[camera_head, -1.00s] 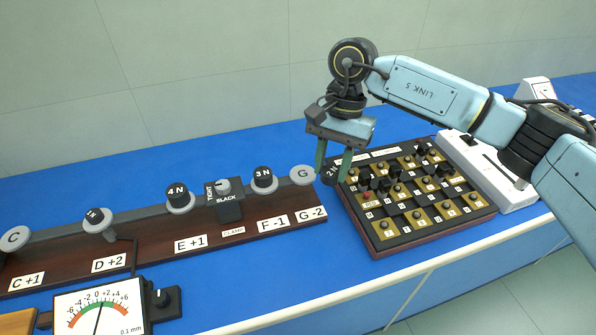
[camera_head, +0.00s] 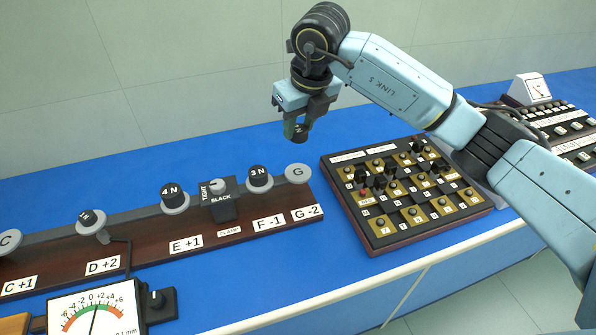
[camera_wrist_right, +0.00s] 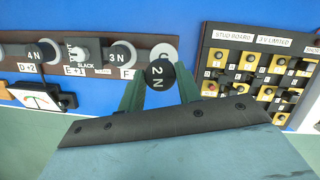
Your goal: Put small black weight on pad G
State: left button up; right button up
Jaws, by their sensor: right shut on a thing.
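My right gripper (camera_head: 297,132) is shut on a small black weight (camera_head: 299,134), held in the air above and behind pad G. In the right wrist view the weight (camera_wrist_right: 160,75) is marked "2 N" and sits between the green fingers. Pad G (camera_head: 298,173) is a grey round pad at the right end of the brown beam, with nothing on it; the weight partly covers it in the wrist view (camera_wrist_right: 163,50). My left gripper is not in view.
The beam (camera_head: 215,240) also carries weights marked 4 N (camera_head: 173,194) and 3 N (camera_head: 259,176), and a clamp (camera_head: 219,198) between them. A stud board (camera_head: 405,195) stands right of the beam. A dial meter (camera_head: 95,312) is at the front left. Blue bench behind the beam is clear.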

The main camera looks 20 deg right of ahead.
aim_at(304, 141)
jog(key=shift+w+m, duration=0.15)
jog(key=shift+m, duration=0.25)
jog(key=shift+f, duration=0.3)
notch_tip(304, 141, down, 9)
jog(key=shift+f, duration=0.1)
jog(key=shift+f, duration=0.1)
jog(key=o, duration=1.1)
jog(key=shift+c, duration=0.2)
jog(key=shift+r, duration=0.2)
jog(key=v, duration=1.2)
jog(key=shift+a, duration=0.15)
